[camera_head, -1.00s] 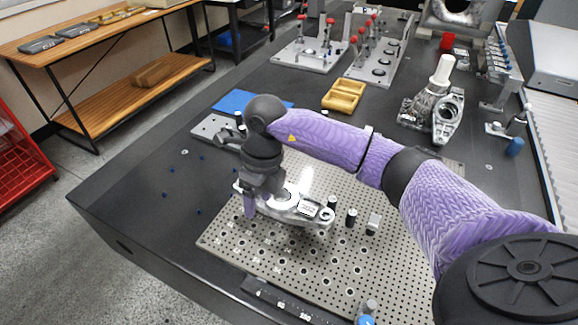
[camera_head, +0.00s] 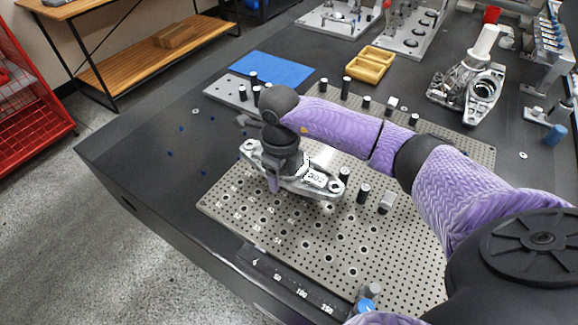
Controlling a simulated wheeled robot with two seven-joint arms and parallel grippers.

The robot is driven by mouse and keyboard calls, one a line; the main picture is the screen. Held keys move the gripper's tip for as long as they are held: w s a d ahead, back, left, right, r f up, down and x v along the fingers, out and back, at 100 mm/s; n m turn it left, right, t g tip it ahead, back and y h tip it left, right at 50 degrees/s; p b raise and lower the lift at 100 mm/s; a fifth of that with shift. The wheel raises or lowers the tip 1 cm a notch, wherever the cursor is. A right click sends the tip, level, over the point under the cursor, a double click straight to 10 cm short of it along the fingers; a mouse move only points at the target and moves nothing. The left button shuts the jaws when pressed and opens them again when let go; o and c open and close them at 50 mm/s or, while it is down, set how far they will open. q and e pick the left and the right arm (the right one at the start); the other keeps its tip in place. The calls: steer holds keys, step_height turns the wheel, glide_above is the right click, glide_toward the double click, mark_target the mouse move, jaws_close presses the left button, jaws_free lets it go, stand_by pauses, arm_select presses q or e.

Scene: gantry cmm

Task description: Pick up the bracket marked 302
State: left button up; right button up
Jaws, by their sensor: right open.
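The bracket marked 302 (camera_head: 318,181) is a silver metal casting with a white label. It lies on the perforated fixture plate (camera_head: 300,240), among small black pins. My right gripper (camera_head: 272,178) reaches in from the right and points down over the left-middle part of the bracket. Its jaws are open, and one finger shows at the bracket's near side. The gripper body hides part of the bracket and the other finger, so I cannot tell whether they touch. My left gripper is not in view.
Black pins (camera_head: 363,193) and a small grey block (camera_head: 387,202) stand close right of the bracket. Behind are a blue mat (camera_head: 270,68), a yellow tray (camera_head: 371,65) and another silver casting (camera_head: 467,88). The table's left side is mostly clear.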

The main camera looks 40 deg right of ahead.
jaws_close()
steer(key=shift+r, duration=0.1)
stand_by(1.2)
